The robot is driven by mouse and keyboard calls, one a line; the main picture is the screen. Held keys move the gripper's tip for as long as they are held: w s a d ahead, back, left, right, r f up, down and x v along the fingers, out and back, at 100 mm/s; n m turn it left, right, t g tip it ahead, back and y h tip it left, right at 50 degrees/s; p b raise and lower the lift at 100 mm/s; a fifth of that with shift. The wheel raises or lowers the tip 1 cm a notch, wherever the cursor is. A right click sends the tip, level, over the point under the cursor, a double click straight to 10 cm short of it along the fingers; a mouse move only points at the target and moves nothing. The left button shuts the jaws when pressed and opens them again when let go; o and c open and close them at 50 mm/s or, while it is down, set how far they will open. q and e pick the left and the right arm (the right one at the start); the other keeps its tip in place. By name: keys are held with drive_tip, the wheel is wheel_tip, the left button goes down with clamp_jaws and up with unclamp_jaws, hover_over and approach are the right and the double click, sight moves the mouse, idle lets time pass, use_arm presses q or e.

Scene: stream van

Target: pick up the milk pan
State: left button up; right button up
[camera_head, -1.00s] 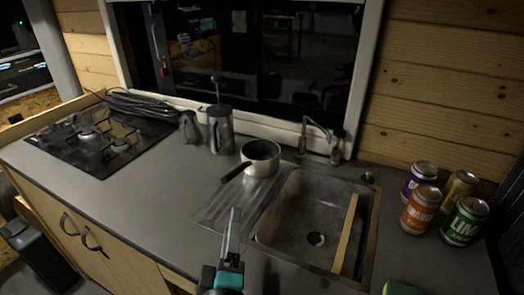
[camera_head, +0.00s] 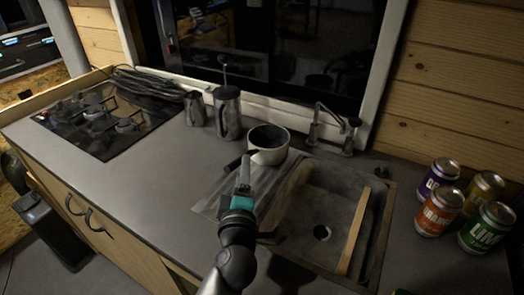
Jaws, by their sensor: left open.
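The milk pan (camera_head: 268,146) is a small white-metal pan with a dark inside. It stands upright on the counter at the back end of the sink's drainer. Its dark handle points to the left and toward me, and my gripper partly covers it. My left gripper (camera_head: 245,168) is open, with its fingers pointing at the handle. It appears just in front of the pan, at the handle's end. I cannot tell whether the fingers are around the handle or above it. My right gripper is not in view.
The sink (camera_head: 325,215) with a wooden strip (camera_head: 354,232) and a tap (camera_head: 328,124) lies right of the pan. A French press (camera_head: 228,112) and a small jug (camera_head: 196,108) stand behind left. A hob (camera_head: 105,120) is far left. Several cans (camera_head: 440,211) stand right.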

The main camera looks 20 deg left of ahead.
use_arm(q)
drive_tip(key=shift+b+x, duration=0.55)
drive_tip(key=shift+x, duration=2.45)
drive_tip(key=shift+a, duration=0.1)
clamp_jaws()
